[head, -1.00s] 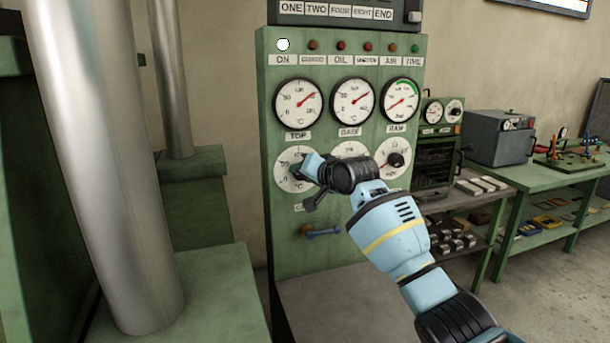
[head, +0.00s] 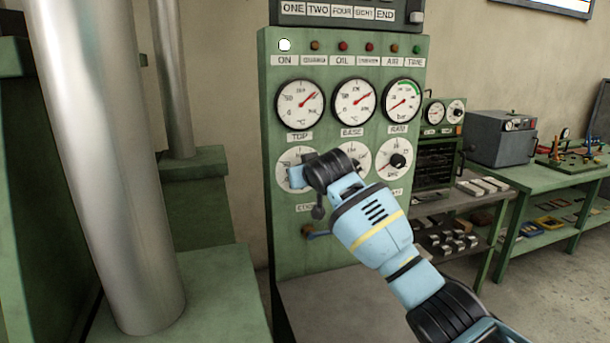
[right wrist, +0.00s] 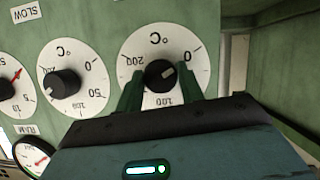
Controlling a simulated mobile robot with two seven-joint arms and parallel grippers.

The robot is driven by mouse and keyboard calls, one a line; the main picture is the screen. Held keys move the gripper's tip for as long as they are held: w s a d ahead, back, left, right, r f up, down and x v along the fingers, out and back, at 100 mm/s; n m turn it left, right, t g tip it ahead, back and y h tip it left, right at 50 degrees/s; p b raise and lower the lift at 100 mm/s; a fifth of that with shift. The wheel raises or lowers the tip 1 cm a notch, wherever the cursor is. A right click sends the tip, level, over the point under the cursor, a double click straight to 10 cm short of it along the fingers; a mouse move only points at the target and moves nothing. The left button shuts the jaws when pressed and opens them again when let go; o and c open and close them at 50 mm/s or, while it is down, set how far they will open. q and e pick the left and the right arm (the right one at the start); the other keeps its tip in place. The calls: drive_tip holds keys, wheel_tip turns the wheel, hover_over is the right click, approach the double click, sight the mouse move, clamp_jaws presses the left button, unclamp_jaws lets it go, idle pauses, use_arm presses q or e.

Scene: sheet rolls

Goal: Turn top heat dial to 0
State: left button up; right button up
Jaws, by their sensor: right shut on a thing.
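The top heat dial (head: 287,158) is the leftmost white dial in the lower row of the green panel, below the TOP label. My right gripper (head: 293,176) is at this dial and hides its knob and much of its face in the head view. In the right wrist view, the dial (right wrist: 137,58) appears turned over, and my right gripper (right wrist: 161,86) has one finger on each side of its black knob (right wrist: 159,74), shut on it. The knob's pale mark lies at its upper right, facing roughly toward the 0. My left gripper is not in view.
The neighbouring middle dial (right wrist: 76,70) stands close beside it. Round gauges (head: 300,104) sit above the dials. A thick metal column (head: 110,170) stands at the left, and a green bench (head: 548,178) at the right.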

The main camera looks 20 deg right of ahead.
drive_tip(key=shift+n, duration=0.3)
drive_tip(key=o, duration=1)
drive_tip(key=shift+v, duration=3.9)
drive_tip(key=shift+f, duration=0.1)
